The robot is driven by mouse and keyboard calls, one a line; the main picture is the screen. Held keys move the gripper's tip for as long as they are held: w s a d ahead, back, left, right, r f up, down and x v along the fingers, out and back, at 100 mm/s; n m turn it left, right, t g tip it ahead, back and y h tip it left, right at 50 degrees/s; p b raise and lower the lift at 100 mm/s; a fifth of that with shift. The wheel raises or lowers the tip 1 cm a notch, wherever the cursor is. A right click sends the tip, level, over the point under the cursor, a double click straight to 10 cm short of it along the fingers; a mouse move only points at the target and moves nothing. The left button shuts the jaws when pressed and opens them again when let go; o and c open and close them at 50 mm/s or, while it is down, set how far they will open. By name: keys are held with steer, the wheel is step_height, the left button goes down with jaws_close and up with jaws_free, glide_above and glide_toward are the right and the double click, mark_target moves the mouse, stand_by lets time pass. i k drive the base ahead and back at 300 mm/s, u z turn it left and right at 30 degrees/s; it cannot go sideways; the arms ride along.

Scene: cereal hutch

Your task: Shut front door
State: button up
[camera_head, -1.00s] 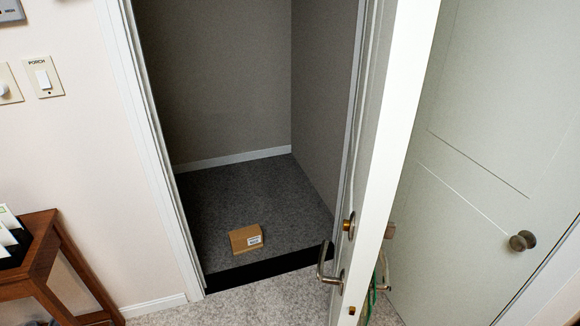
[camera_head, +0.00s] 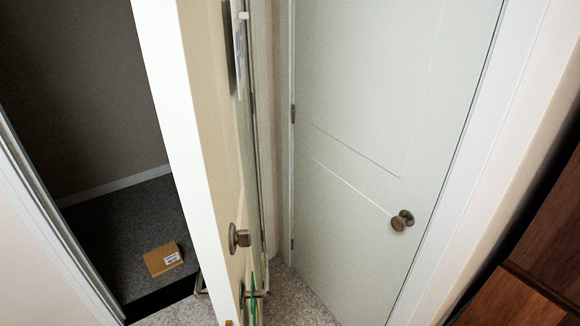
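The front door (camera_head: 222,150) stands open, swung into the room, and I see its white edge and its cream inner face at a steep angle. A round metal knob (camera_head: 239,237) sits on that face. Below it a lever handle (camera_head: 252,294) shows, with something green and thin hanging beside it. The doorway on the left opens onto a small dark-carpeted space with its frame (camera_head: 40,200) in view. My gripper is not in view.
A cardboard box (camera_head: 163,259) lies on the carpet beyond the threshold. A closed pale green door (camera_head: 360,130) with a round knob (camera_head: 402,220) stands on the right. Brown wooden furniture (camera_head: 510,303) is at the lower right. A little light carpet (camera_head: 300,299) shows between.

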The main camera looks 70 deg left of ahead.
mark_target(187, 48)
steer(key=i, duration=1.1)
steer(key=u, duration=3.5)
steer(key=k, duration=1.05)
steer(key=u, duration=0.85)
steer(key=i, duration=1.3)
steer(key=z, duration=0.15)
